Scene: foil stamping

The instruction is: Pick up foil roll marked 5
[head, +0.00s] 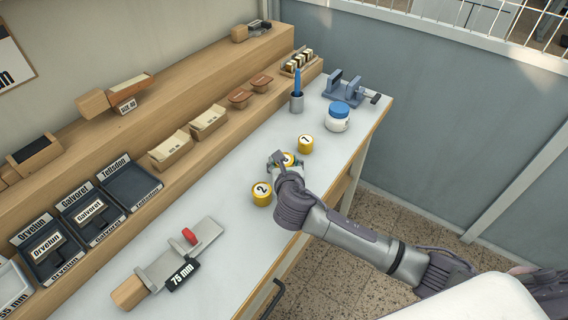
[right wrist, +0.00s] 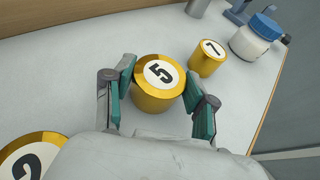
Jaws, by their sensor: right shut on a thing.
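The gold foil roll marked 5 (right wrist: 158,84) stands upright between the two fingers of my right gripper (right wrist: 160,95) in the right wrist view. The fingers touch it on both sides and the gripper is shut on it. In the head view my right gripper (head: 281,163) covers most of this roll (head: 289,159). The roll marked 2 (head: 262,194) stands to its lower left, and the roll marked 7 (head: 305,144) to its upper right. I cannot tell whether roll 5 touches the table. My left gripper is not in view.
A white jar with a blue lid (head: 338,117), a grey cup with a blue tool (head: 297,100) and a clamp (head: 348,91) stand at the far end. A tool marked 75 mm (head: 180,262) lies at the front. Wooden shelves (head: 205,75) line the left. The tabletop between is clear.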

